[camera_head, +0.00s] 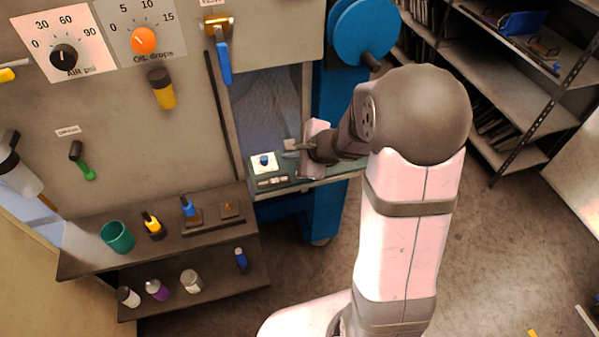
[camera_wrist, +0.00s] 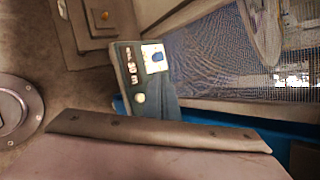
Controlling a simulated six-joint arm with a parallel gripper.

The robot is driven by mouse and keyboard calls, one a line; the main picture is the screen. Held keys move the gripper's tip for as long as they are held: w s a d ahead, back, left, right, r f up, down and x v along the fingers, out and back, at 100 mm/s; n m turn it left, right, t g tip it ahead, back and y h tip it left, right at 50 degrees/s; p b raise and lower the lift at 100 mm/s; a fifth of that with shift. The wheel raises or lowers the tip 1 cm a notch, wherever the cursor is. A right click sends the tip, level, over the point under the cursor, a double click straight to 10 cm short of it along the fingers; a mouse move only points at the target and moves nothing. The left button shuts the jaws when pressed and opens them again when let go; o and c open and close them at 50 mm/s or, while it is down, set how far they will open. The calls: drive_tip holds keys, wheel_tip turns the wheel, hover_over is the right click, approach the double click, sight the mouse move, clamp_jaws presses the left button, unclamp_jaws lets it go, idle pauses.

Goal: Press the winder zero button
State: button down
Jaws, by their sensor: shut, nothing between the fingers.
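The winder panel (camera_head: 258,184) is a dark green box in front of the meshed opening in the head view. It carries a white plate with a blue knob or button (camera_head: 264,160) and a small readout (camera_head: 272,181). In the wrist view the panel (camera_wrist: 129,68) shows the blue button (camera_wrist: 157,57), white lettering, and a round pale button (camera_wrist: 140,98). I cannot read which one is marked zero. My gripper (camera_head: 289,147) is shut and empty, just right of the blue button and apart from it in the picture. Its height above the panel is unclear.
A blue-handled lever (camera_head: 223,62) hangs above the opening. A blue upright (camera_head: 322,215) stands by the panel. Left are shelves with a green cup (camera_head: 117,236) and several bottles. Metal racks (camera_head: 500,70) stand at right. Mesh (camera_wrist: 215,60) lies beside the panel.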

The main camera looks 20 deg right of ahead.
drive_tip(key=d+m, duration=0.1)
drive_tip(key=w+d+m+h, duration=0.1)
drive_tip(key=w+d+m, duration=0.1)
drive_tip(key=shift+d+r+m+t+h, duration=0.3)
drive_tip(key=shift+d+m+t, duration=0.1)
wheel_tip(320, 180, down, 7)
drive_tip(key=b, duration=0.6)
drive_tip(key=shift+f, duration=0.1)
drive_tip(key=shift+f+b, duration=0.85)
drive_tip(key=shift+b, duration=0.25)
drive_tip(key=shift+f+b, duration=0.85)
drive_tip(key=shift+b, duration=0.35)
idle(2.1)
drive_tip(key=shift+r, duration=0.1)
drive_tip(key=shift+r+p, duration=0.65)
drive_tip(key=shift+r, duration=0.15)
